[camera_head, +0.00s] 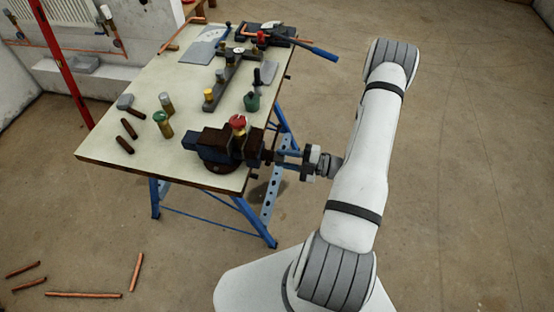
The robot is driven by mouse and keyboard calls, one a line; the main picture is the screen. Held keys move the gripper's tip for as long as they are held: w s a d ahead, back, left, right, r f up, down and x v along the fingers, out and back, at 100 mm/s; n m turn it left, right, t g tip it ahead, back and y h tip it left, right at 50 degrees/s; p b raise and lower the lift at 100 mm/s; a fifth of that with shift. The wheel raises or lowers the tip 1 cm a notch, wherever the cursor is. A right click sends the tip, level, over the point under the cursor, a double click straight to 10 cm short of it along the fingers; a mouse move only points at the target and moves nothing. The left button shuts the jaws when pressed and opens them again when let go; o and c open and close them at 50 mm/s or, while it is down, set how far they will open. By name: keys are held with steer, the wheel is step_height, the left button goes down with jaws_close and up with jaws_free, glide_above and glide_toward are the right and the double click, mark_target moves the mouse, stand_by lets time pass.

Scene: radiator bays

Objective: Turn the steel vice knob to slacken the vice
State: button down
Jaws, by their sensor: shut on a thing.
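A dark brown and blue vice (230,146) stands at the near right corner of the workbench (185,92). A part with a red top and a yellowish body (238,123) shows at the top of the vice. My gripper (285,160) reaches in from the right, level with the vice, at its right side. It is shut on the vice's knob end, just off the bench edge. The steel knob itself is mostly hidden by the fingers, and its turn angle cannot be told.
Bottles, brown tubes, a long fitting bar (226,82) and a blue-handled tool (318,51) lie on the bench. Blue trestle legs (253,220) stand below. Copper pipes (84,295) lie on the floor at left. A red post (62,62) stands left. Floor at right is clear.

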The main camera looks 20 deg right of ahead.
steer(key=n+b, duration=0.6)
steer(key=n, duration=0.3)
steer(key=n+b, duration=0.5)
steer(key=n, duration=0.3)
steer(key=shift+f+n+b, duration=0.2)
steer(key=shift+n+b, duration=0.2)
steer(key=c, duration=1.6)
jaws_free()
steer(key=shift+r+n, duration=0.1)
steer(key=shift+n, duration=0.3)
steer(key=o, duration=0.3)
steer(key=shift+r, duration=0.15)
